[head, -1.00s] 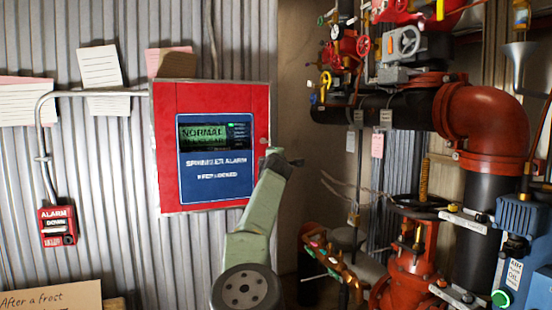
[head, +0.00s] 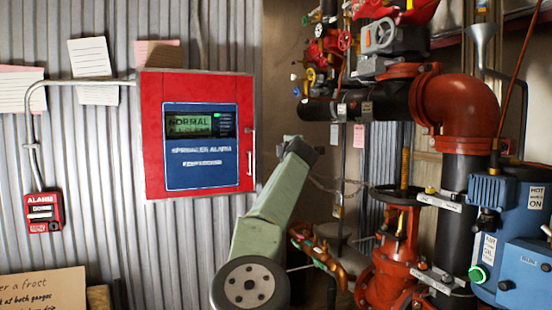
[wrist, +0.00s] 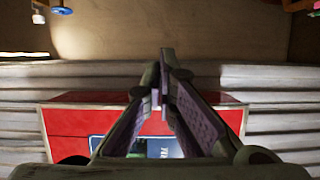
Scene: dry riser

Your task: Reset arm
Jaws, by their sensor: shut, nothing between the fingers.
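My gripper (wrist: 164,75) shows in the wrist view with its two fingers meeting at the tips and nothing between them. In the head view my green arm rises from the bottom middle and leans right, and I cannot make out the fingers there. The red alarm panel (head: 197,88) hangs on the corrugated wall, left of the arm. Its screen reads NORMAL above a blue label. The panel also shows in the wrist view (wrist: 75,122), below and behind the fingers, which appear apart from it.
A red alarm pull box (head: 43,212) and paper notes (head: 90,58) are on the wall at left. A cardboard sign (head: 40,290) is at bottom left. Red and black pipes (head: 462,110), valves and a blue pump unit (head: 510,235) crowd the right side, close to my arm.

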